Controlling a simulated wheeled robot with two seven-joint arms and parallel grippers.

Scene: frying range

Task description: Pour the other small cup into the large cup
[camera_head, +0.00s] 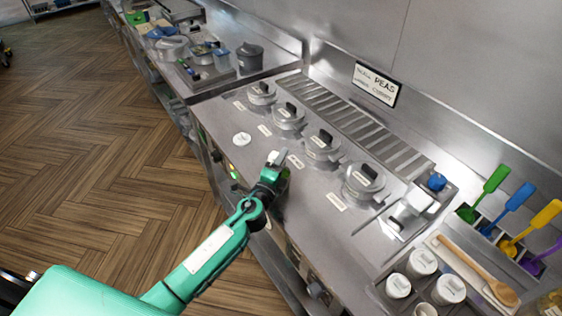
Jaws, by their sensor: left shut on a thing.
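My left gripper (275,164) is over the front part of the steel range top, left of the nearer lidded pots. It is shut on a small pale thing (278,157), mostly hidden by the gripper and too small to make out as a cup. Several white cup-like containers stand together at the lower right: one at the back (422,262), a smaller one on the left (398,286) and one on the right (448,290). I cannot tell which of these is the large cup. My right gripper is not in view.
Several lidded pots (365,181) stand in a row along the range, behind my gripper. Coloured scoops (513,197) and a wooden spoon (476,266) are at the right. The wooden floor is clear at left.

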